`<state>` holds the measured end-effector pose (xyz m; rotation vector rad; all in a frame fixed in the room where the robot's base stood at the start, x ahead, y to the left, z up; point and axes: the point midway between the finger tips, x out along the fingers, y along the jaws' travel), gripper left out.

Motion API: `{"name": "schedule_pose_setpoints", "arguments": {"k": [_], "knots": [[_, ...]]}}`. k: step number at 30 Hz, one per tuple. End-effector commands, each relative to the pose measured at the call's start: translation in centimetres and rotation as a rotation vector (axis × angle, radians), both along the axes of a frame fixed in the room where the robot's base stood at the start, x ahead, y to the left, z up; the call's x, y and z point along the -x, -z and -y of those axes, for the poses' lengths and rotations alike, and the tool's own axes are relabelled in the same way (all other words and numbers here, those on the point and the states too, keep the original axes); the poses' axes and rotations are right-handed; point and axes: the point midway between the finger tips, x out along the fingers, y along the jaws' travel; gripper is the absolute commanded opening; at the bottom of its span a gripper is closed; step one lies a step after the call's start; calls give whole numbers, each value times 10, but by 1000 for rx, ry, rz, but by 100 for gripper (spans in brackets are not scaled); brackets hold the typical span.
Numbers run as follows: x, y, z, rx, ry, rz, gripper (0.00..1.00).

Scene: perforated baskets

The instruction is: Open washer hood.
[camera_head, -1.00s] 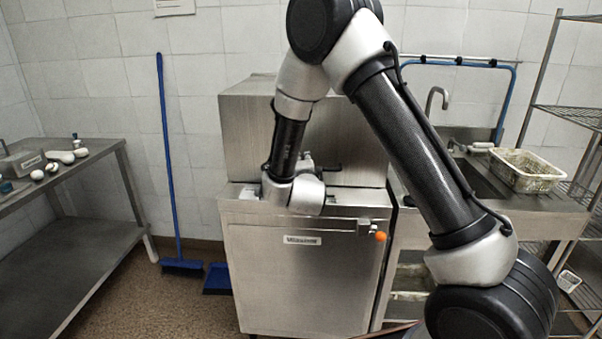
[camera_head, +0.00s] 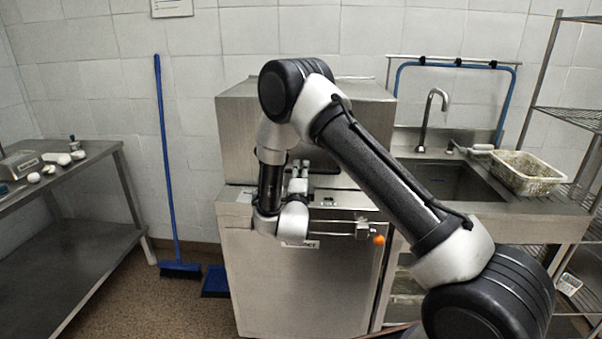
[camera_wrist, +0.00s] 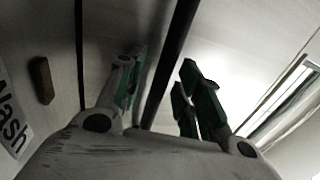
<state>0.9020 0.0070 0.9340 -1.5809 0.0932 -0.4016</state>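The washer is a steel cabinet with a boxy hood (camera_head: 235,135) on top; the hood looks down. A dark bar (camera_head: 325,166), seemingly the hood's handle, crosses its lower front. My gripper (camera_head: 298,172) is at the hood's lower front, partly hidden by my wrist in the head view. In the wrist view my gripper (camera_wrist: 163,62) has its green-padded fingers apart. A dark bar (camera_wrist: 178,45) runs between or just beyond them; contact is not clear.
The washer's front panel (camera_head: 300,290) has an orange knob (camera_head: 379,240) at its upper right. A sink (camera_head: 455,183) and basket (camera_head: 527,172) stand to the right. A steel table (camera_head: 75,180) is at the left, with a blue broom (camera_head: 168,160) by the wall.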

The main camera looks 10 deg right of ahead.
Motion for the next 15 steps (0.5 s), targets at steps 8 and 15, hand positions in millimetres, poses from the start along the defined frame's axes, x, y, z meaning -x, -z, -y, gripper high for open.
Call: {"name": "schedule_pose_setpoints", "arguments": {"k": [8,15], "knots": [[-3,-1,1,1,-1,-1,35],[-3,-1,1,1,-1,-1,0]]}}
